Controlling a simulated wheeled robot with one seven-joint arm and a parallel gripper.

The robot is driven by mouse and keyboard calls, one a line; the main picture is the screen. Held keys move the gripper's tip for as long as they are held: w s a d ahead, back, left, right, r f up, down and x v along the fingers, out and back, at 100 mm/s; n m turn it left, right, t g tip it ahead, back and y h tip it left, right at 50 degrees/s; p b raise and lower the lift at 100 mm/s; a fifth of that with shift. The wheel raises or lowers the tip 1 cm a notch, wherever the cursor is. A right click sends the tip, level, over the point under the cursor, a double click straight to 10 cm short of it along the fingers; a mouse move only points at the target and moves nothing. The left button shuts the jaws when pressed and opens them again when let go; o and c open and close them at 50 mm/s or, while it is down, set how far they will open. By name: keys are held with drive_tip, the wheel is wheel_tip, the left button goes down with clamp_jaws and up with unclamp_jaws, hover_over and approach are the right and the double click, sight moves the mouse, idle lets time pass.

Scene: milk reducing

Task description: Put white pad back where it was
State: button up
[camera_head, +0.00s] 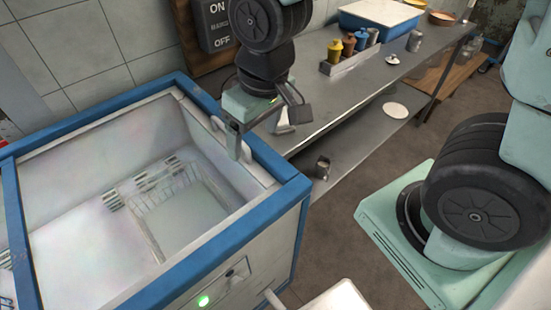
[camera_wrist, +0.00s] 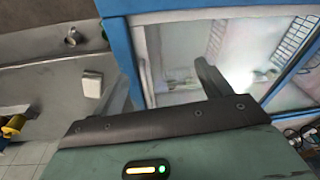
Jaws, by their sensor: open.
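A small white block-like piece (camera_head: 284,120), which may be the white pad, lies on the metal counter beside the freezer. It also shows in the wrist view (camera_wrist: 92,85), left of my fingers. My gripper (camera_head: 258,138) points down over the freezer's blue rim next to the counter. In the wrist view its two fingers (camera_wrist: 165,85) are spread wide with nothing between them. The white piece lies outside the fingers, apart from them. The gripper partly hides the counter edge in the head view.
The blue-rimmed chest freezer (camera_head: 250,228) is open, with wire baskets (camera_head: 150,190) inside. The counter (camera_head: 335,105) carries a bottle rack (camera_head: 345,60) and a blue-white tub (camera_head: 375,18). A white plate (camera_head: 395,110) and a metal cup (camera_head: 321,167) are on the lower shelf.

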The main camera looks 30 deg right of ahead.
drive_tip(key=s+a+r+n, duration=0.1)
drive_tip(key=s+n, duration=0.1)
drive_tip(key=s, duration=0.3)
drive_tip(key=s+a+r+n+g, duration=0.1)
drive_tip(key=s, duration=0.5)
drive_tip(key=shift+a+r+n+h, duration=0.25)
drive_tip(key=shift+r+n+h, duration=0.05)
drive_tip(key=shift+r+n, duration=0.1)
idle(0.3)
